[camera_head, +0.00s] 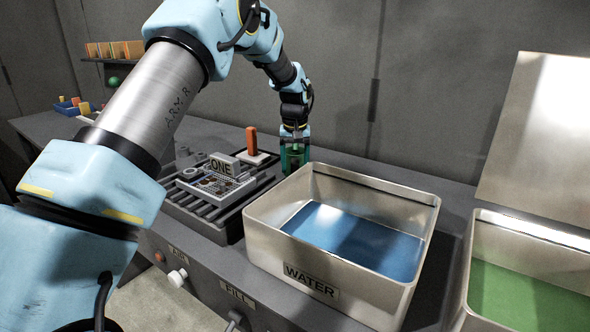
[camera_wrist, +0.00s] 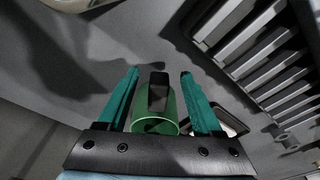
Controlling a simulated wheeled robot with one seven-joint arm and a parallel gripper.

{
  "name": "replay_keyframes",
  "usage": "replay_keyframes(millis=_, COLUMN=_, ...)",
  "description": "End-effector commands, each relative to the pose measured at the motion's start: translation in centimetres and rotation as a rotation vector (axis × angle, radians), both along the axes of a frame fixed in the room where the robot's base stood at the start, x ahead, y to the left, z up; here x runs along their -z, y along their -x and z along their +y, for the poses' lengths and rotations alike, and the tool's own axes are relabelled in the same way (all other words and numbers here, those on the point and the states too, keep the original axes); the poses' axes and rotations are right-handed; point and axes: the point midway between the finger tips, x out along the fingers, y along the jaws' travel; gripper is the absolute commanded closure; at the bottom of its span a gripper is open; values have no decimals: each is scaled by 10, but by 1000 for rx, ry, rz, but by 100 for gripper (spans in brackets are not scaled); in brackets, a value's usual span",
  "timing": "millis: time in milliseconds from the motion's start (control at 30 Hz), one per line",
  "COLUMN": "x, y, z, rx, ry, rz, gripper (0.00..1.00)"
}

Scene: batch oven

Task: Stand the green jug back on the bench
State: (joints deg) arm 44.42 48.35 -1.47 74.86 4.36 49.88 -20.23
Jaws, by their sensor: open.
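The green jug (camera_wrist: 168,108) stands on the grey bench (camera_head: 345,171), between the spread fingers of my gripper (camera_wrist: 157,85) in the wrist view. Its dark handle or opening faces the camera. In the head view my gripper (camera_head: 295,155) is at the bench behind the water tank, and the jug (camera_head: 291,163) is mostly hidden by the fingers. The teal fingers are open, one on each side of the jug, with a gap visible on the left. I cannot tell whether the right finger touches it.
The metal water tank (camera_head: 412,207) with blue liquid stands just right of the gripper. A tank of green liquid (camera_head: 520,300) is farther right. A slatted rack (camera_head: 205,217) with a tray marked ONE (camera_head: 216,184) and an orange-handled tool (camera_head: 252,141) are left.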

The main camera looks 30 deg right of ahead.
Motion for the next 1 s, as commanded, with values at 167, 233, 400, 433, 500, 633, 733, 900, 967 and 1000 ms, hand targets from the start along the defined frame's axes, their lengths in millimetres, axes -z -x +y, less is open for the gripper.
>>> replay_keyframes(millis=167, x=-33, y=3, z=1, rx=0, ry=6, rz=-5, gripper=33)
replay_keyframes(millis=233, x=-47, y=5, z=2, rx=0, ry=6, rz=-5, gripper=33)
replay_keyframes(millis=400, x=-76, y=8, z=4, rx=1, ry=4, rz=-4, gripper=33)
replay_keyframes(millis=433, x=-80, y=9, z=4, rx=1, ry=4, rz=-3, gripper=33)
replay_keyframes(millis=500, x=-87, y=10, z=5, rx=1, ry=2, rz=-2, gripper=33)
replay_keyframes(millis=633, x=-93, y=11, z=5, rx=1, ry=2, rz=-1, gripper=33)
replay_keyframes(millis=733, x=-94, y=11, z=5, rx=0, ry=2, rz=-1, gripper=33)
replay_keyframes(millis=900, x=-94, y=11, z=5, rx=0, ry=2, rz=-1, gripper=33)
replay_keyframes(millis=967, x=-94, y=11, z=5, rx=0, ry=2, rz=-1, gripper=33)
replay_keyframes(millis=1000, x=-94, y=11, z=5, rx=0, ry=1, rz=0, gripper=33)
